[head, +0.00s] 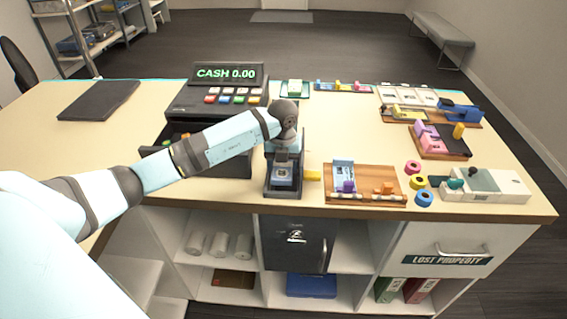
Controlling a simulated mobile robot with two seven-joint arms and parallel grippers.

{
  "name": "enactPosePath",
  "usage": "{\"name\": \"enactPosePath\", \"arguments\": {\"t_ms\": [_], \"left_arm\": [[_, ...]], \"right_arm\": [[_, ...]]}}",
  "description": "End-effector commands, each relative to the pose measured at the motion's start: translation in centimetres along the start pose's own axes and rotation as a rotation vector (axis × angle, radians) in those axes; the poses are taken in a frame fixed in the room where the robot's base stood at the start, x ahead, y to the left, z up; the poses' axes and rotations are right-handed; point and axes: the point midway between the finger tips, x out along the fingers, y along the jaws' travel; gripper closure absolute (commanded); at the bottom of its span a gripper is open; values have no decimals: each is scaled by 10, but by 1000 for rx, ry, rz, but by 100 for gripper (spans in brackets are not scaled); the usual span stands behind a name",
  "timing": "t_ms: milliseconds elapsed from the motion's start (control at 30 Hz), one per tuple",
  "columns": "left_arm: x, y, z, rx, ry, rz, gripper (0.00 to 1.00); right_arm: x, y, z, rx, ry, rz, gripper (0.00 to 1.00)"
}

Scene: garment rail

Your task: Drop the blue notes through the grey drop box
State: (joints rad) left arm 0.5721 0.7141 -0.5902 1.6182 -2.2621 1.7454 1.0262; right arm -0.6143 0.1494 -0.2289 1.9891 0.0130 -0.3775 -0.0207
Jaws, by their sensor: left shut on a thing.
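My left gripper (284,163) points down at a small dark upright device (284,194) near the counter's front edge. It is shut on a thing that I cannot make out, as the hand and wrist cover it. A blue-and-white printed patch shows in the device, below the fingers. Blue-and-white notes (343,170) lie in a wooden tray (365,197) to the right, beside a purple piece and an orange piece. A dark grey box (297,243) with a handle sits under the counter, below the device; it looks like the drop box. My right gripper is not in view.
A cash register (228,95) reading 0.00 stands behind my left arm. A yellow lever (312,175) sticks out right of the device. Pink, yellow and blue rolls (424,198) and a grey-and-white machine (485,185) stand at right.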

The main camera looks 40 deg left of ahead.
Motion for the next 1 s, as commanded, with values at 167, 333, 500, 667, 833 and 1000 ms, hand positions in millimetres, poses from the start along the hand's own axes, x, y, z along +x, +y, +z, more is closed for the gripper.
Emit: {"name": "enactPosePath", "arguments": {"t_ms": [167,333,500,667,833,1000], "left_arm": [[-1,0,0,0,-1,0,63],[-1,0,0,-1,-1,0,63],[1,1,1,-1,-1,0,63],[2,1,1,-1,-1,0,63],[2,1,1,-1,-1,0,63],[2,1,1,-1,-1,0,63]], "right_arm": [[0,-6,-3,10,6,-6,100],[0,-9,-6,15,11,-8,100],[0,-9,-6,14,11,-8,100],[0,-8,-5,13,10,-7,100],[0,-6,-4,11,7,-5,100],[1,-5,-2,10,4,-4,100]]}}
